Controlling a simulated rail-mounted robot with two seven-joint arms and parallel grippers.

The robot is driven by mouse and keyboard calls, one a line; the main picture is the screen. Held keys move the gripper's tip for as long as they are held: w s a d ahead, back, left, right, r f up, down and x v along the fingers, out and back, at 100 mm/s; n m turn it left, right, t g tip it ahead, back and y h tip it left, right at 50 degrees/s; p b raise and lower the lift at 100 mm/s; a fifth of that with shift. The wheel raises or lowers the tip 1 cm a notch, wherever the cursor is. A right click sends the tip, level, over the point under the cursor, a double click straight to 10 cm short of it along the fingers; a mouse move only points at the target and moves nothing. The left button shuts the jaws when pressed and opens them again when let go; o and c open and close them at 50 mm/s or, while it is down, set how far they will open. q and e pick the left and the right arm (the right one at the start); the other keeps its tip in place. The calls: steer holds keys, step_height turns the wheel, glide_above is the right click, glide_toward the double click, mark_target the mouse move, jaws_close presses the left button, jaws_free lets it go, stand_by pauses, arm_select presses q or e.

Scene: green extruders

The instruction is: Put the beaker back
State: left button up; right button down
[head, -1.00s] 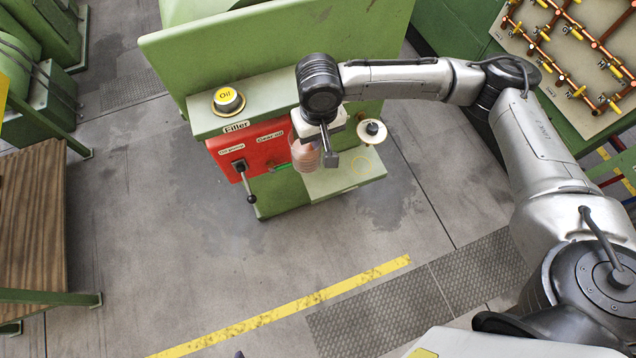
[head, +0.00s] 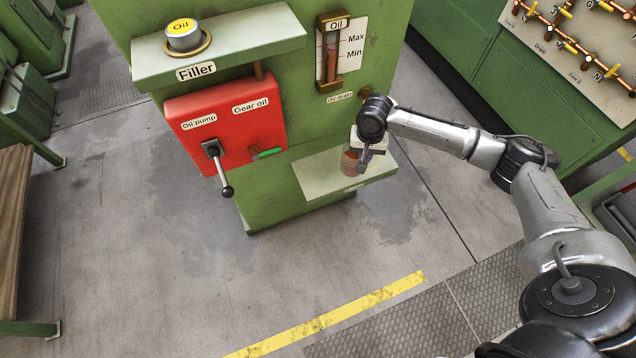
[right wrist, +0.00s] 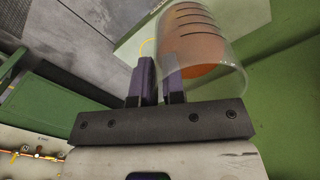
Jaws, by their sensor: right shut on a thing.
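The beaker (head: 351,161) is clear with brown-orange contents and is over the pale green shelf (head: 318,178) at the machine's foot. My right gripper (head: 366,159) is at the beaker's right side in the head view. In the right wrist view the beaker (right wrist: 205,45) shows dark graduation marks, and the fingers (right wrist: 158,72) are shut on its wall. A yellow ring on the shelf shows partly beside the fingers (right wrist: 146,46). I cannot tell whether the beaker touches the shelf. My left gripper is out of view.
An oil gauge (head: 332,52) is above the shelf. The floor in front is clear. A pipe panel (head: 585,40) stands at the right.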

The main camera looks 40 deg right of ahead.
steer(key=shift+w+d+f, duration=0.1)
steer(key=shift+d+f, duration=0.1)
steer(key=shift+f, duration=0.45)
steer(key=shift+w+a+f+b, duration=0.95)
steer(key=shift+w+f+b, duration=0.25)
steer(key=shift+w+f, duration=0.5)
steer(key=shift+w+a+f+b, duration=0.95)
steer(key=shift+w+f+b, duration=0.25)
steer(key=shift+w+f, duration=0.55)
steer(key=shift+w+a+f+b, duration=0.95)
steer(key=shift+w+f+b, duration=0.35)
steer(key=shift+f, duration=0.65)
steer(key=shift+w+f+p, duration=0.1)
steer(key=shift+p, duration=0.2)
steer(key=c, duration=1.2)
jaws_free()
